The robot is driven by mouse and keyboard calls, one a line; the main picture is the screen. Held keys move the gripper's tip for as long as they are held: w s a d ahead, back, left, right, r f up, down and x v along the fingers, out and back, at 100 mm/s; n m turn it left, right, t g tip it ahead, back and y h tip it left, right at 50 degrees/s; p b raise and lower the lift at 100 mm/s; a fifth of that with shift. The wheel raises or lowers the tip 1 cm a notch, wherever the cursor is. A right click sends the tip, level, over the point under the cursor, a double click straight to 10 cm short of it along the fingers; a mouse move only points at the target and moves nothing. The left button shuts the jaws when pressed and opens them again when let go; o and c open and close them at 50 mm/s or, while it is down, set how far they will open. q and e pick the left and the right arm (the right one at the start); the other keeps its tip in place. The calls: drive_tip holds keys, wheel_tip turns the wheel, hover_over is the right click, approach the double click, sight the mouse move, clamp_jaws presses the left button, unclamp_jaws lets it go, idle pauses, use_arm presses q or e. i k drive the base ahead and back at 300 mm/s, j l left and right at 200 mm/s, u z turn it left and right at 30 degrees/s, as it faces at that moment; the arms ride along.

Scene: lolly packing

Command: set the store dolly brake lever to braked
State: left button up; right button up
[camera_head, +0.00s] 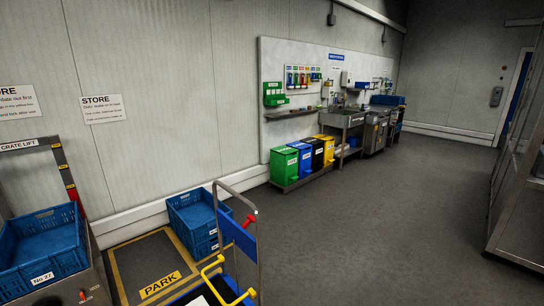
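A wheeled dolly or cart stands at the lower middle, partly cut off by the bottom edge. It has a grey metal push frame (259,262), a blue panel (236,236) and yellow tubular parts (211,268). A lever with a red knob (250,220) sticks out at the upper right of the blue panel. It looks like the brake lever, but I cannot tell which setting it is in. The dolly's wheels are hidden. Neither of my grippers is in view.
A PARK bay (160,285) with yellow borders lies left of the dolly. Stacked blue crates (192,214) stand behind it. A crate lift (62,165) holding a blue crate (42,240) is at the left. Coloured bins (290,165) line the wall. The floor at right is clear.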

sight(250, 219)
drive_tip(key=i+l+u, duration=0.35)
drive_tip(key=i+l, duration=0.15)
drive_tip(key=l, duration=0.15)
drive_tip(key=i+l+u, duration=0.4)
drive_tip(key=l, duration=0.4)
drive_tip(key=i+l+u, duration=0.2)
drive_tip(key=l, duration=0.2)
